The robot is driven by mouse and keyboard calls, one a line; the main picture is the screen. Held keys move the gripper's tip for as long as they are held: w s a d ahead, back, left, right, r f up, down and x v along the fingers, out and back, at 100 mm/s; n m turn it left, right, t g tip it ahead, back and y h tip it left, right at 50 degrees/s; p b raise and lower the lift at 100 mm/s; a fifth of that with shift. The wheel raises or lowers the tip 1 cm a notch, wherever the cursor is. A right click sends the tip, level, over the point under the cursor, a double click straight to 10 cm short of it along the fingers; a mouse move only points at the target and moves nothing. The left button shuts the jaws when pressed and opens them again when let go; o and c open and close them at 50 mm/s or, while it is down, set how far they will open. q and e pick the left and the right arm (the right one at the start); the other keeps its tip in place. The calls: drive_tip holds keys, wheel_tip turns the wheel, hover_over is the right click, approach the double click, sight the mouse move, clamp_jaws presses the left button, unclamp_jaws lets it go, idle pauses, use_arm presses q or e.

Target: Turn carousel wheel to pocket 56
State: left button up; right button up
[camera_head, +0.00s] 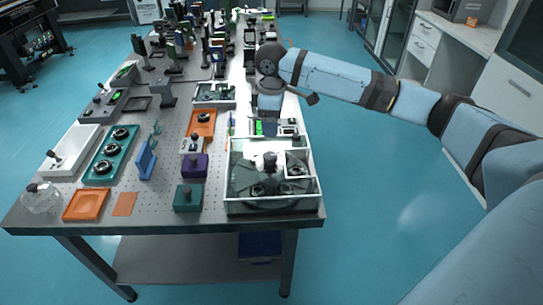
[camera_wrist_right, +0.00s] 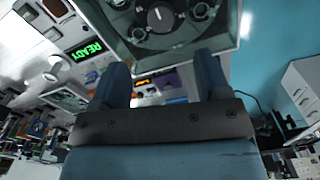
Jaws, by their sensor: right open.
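A white-framed box (camera_head: 318,183) with clear walls stands at the near right of the table. A dark round wheel (camera_head: 242,178) with raised round parts shows inside it; I take this for the carousel wheel. Pocket numbers are too small to read. My right gripper (camera_head: 268,112) is above the table's right side, behind this box in the head view. In the right wrist view my gripper (camera_wrist_right: 162,78) has its two fingers apart with nothing between them. A dark round knob (camera_wrist_right: 160,17) with a white mark shows beyond the fingertips, inside a pale-framed housing. My left gripper is out of view.
A green READY display (camera_wrist_right: 87,49) shows in the right wrist view. Purple (camera_head: 194,166) and green (camera_head: 187,198) blocks stand left of the box. Teal (camera_head: 110,155) and orange (camera_head: 86,204) trays lie further left. The floor right of the table is clear.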

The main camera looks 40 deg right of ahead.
sight(271, 155)
wheel_tip(271, 155, down, 13)
drive_tip(key=shift+r, duration=0.1)
drive_tip(key=shift+c, duration=0.4)
drive_tip(key=c, duration=1.2)
drive_tip(key=shift+a, duration=0.1)
